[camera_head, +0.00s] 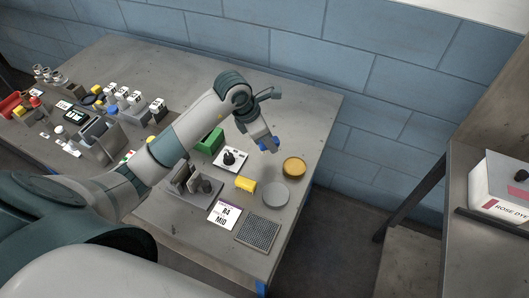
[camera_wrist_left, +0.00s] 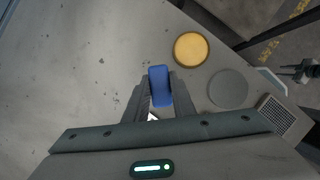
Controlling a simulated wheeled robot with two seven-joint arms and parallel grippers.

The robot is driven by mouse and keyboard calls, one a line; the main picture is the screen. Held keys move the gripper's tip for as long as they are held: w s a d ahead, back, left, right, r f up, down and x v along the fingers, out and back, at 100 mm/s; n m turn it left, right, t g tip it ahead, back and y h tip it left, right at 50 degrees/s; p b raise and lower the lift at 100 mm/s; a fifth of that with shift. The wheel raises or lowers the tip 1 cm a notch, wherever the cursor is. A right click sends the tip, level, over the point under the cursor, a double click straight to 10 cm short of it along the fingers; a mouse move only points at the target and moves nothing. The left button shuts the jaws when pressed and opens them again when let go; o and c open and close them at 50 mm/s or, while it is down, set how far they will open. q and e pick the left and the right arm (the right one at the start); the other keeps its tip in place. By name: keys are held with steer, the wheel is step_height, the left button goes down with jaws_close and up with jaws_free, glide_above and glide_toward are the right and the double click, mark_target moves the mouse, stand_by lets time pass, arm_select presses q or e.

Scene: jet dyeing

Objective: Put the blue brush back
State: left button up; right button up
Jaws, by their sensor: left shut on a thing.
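My left gripper (camera_head: 268,145) hangs over the right part of the grey table, with its fingers pointing down. It is shut on the blue brush (camera_wrist_left: 159,86), which shows as a blue block between the fingers in the left wrist view. In the head view only small blue parts of the brush (camera_head: 275,148) show beside the fingertips. I cannot tell how far the brush is above the table. My right gripper is in neither view.
An orange-yellow disc (camera_head: 294,167), a grey disc (camera_head: 275,194), a yellow block (camera_head: 245,184) and a dark mesh pad (camera_head: 257,233) lie nearby. A "R4 MID" card (camera_head: 224,215) and a grey slotted holder (camera_head: 186,184) stand closer. The table behind the gripper is clear.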

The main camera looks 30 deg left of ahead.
arm_select(q)
steer(key=shift+w+a+f, duration=0.15)
steer(key=shift+a+f, duration=0.1)
steer(key=shift+a, duration=0.2)
steer(key=shift+w+a+f, duration=0.1)
steer(key=shift+a+f, duration=0.1)
steer(key=shift+a, duration=0.25)
steer(key=shift+f+b, duration=1.35)
steer(key=shift+f, duration=0.7)
steer(key=shift+f, duration=0.1)
steer(key=o, duration=1)
steer(key=shift+c, duration=0.2)
